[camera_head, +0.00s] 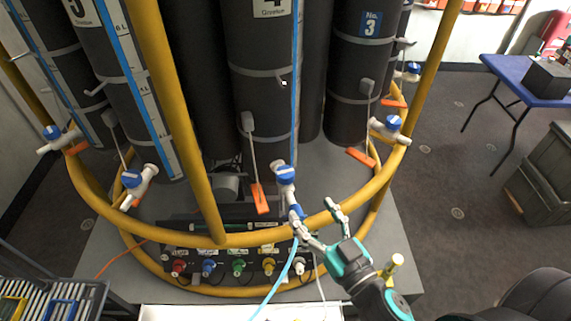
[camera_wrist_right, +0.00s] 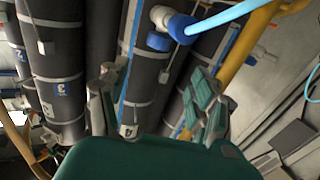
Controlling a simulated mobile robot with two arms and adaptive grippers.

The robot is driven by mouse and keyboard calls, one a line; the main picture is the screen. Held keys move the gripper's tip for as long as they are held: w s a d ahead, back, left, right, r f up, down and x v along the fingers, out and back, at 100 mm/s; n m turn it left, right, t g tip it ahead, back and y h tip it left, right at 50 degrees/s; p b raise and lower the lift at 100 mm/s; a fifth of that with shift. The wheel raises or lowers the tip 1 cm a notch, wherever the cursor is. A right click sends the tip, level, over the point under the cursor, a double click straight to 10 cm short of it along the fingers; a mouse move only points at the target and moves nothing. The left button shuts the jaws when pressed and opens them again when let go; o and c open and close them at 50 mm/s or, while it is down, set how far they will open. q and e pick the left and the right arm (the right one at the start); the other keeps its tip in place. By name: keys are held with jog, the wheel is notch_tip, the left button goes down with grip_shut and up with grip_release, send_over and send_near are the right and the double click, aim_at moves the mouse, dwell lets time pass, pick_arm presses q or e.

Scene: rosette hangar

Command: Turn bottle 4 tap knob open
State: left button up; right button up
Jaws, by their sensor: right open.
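Bottle 4 (camera_head: 262,95) is a tall dark cylinder in the middle of the rack in the head view, with a "4" label at the top. Its tap knob (camera_head: 286,174) is blue with a white mark and sits on a white tap body low at the bottle's front. My right gripper (camera_head: 317,214) is open, its fingers spread just below and to the right of this tap. No contact with the knob shows. In the right wrist view, the open fingers (camera_wrist_right: 155,80) frame the bottles, and a blue knob (camera_wrist_right: 158,41) on a white tap lies beyond them. My left gripper is out of view.
A yellow rail ring (camera_head: 235,240) and upright yellow post (camera_head: 180,110) surround the bottles. A light blue hose (camera_head: 276,283) hangs from the tap area. A panel with coloured connectors (camera_head: 238,266) stands below. A blue table (camera_head: 530,78) is far right.

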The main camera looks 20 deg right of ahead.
aim_at(288, 176)
jog(key=w+p, duration=0.1)
jog(key=w, duration=0.3)
jog(key=w+a+p, duration=0.1)
jog(key=w, duration=0.3)
jog(key=w+p, duration=0.2)
jog(key=w, duration=0.2)
jog(key=shift+a, duration=0.35)
jog(key=shift+w+f, duration=0.1)
jog(key=shift+w, duration=0.55)
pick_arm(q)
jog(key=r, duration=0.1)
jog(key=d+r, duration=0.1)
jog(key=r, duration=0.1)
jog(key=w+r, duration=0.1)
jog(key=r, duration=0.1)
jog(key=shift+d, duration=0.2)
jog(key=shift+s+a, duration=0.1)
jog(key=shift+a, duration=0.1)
pick_arm(e)
jog(key=shift+a, duration=0.1)
jog(key=shift+c, duration=0.4)
jog(key=shift+c, duration=1)
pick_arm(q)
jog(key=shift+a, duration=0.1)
pick_arm(e)
jog(key=c, duration=1)
